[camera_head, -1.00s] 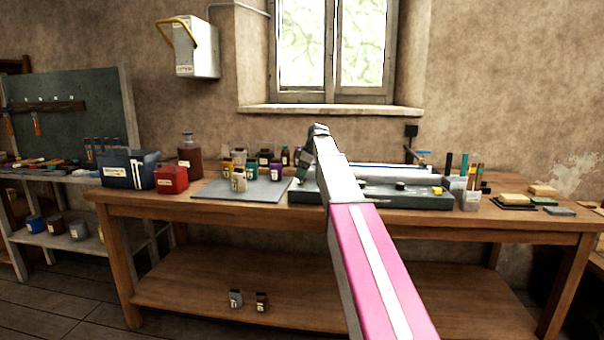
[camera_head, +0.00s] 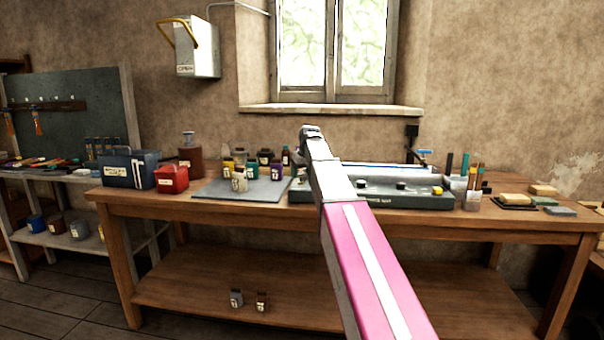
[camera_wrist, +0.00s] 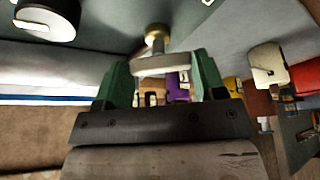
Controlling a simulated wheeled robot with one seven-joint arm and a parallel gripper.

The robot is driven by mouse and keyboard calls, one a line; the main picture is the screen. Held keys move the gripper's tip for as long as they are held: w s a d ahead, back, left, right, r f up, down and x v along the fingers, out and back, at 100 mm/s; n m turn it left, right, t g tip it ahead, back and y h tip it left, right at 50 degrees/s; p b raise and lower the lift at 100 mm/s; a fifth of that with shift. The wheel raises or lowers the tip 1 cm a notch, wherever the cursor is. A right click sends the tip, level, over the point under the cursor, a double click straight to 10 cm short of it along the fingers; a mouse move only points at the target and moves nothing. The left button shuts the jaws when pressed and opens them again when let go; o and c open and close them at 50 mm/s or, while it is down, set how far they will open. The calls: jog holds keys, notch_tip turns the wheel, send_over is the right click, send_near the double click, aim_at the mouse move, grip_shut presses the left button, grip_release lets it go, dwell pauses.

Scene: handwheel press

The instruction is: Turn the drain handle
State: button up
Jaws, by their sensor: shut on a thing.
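In the wrist view, my gripper (camera_wrist: 163,78) has two green fingers, one on each side of a pale bar-shaped handle (camera_wrist: 165,66). It is shut on this handle, which looks like the drain handle. The handle joins a round brass-coloured stem (camera_wrist: 156,36) on a grey-green surface. In the head view, a dark grey-green basin unit (camera_head: 385,199) with small knobs stands on the bench. My pink and grey arm crosses in front of its left end. My gripper and the handle are hidden there.
A wooden bench (camera_head: 165,207) holds a grey mat (camera_head: 215,189) with several small jars, left of the basin. A red box (camera_head: 171,180) and a dark blue box (camera_head: 128,170) stand farther left. A blue-handled tap (camera_head: 424,155) is behind the basin. Sponges (camera_head: 515,200) lie at right.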

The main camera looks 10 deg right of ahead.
jog(key=m+h, duration=0.1)
jog(key=m, duration=0.2)
jog(key=shift+a+m, duration=0.1)
jog(key=shift+m, duration=0.2)
jog(key=shift+a+m+h, duration=0.1)
jog(key=shift+m+h, duration=0.8)
jog(key=shift+m, duration=0.9)
jog(key=o, duration=0.6)
jog(key=shift+o, duration=0.2)
jog(key=shift+r, duration=0.15)
jog(key=v, duration=1)
jog(key=shift+r, duration=0.25)
